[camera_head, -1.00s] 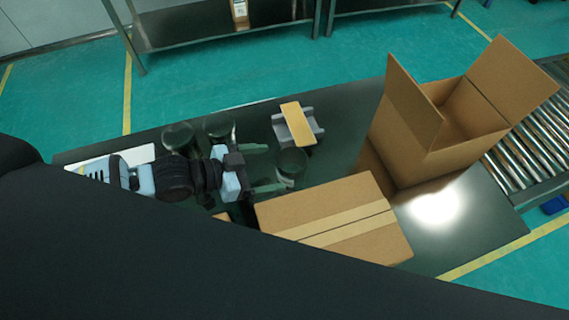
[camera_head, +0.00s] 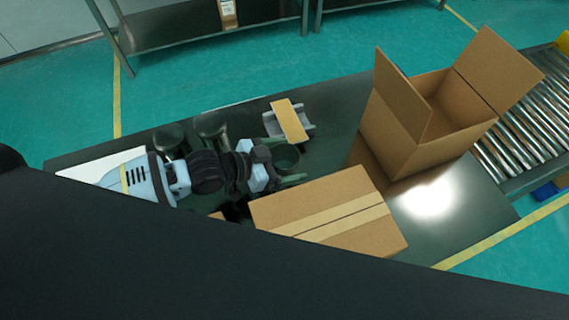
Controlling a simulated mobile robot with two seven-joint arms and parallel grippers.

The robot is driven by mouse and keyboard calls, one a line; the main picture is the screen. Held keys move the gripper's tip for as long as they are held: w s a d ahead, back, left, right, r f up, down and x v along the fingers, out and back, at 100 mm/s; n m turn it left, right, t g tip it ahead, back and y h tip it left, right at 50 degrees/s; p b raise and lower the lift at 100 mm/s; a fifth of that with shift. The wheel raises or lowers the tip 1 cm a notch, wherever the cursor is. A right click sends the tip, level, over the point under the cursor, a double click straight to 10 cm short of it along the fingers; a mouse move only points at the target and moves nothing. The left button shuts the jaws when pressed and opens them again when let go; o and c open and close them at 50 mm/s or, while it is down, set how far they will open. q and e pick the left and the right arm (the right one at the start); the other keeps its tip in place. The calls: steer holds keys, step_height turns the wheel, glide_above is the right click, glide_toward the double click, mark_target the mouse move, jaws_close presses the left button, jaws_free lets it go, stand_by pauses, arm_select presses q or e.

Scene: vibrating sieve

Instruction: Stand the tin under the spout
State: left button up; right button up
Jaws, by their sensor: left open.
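A small round dark container (camera_head: 285,154), which looks like the tin, stands on the dark table (camera_head: 330,150). My left gripper (camera_head: 284,163) is open beside it, pointing right. Its fingers reach around the container's near left side, and I cannot tell whether they touch it. Just behind stands a grey device with a tan plate on top (camera_head: 290,120), perhaps the sieve. I cannot make out a spout on it. My right gripper is not in view.
Two dark round vessels (camera_head: 168,138) (camera_head: 212,128) stand behind my left arm. A closed carton (camera_head: 330,212) lies in front of the gripper. A large open carton (camera_head: 410,135) stands at right, by a roller conveyor (camera_head: 525,125). A white sheet (camera_head: 100,165) lies at left.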

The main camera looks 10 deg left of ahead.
arm_select(q)
steer(key=shift+c, duration=0.2)
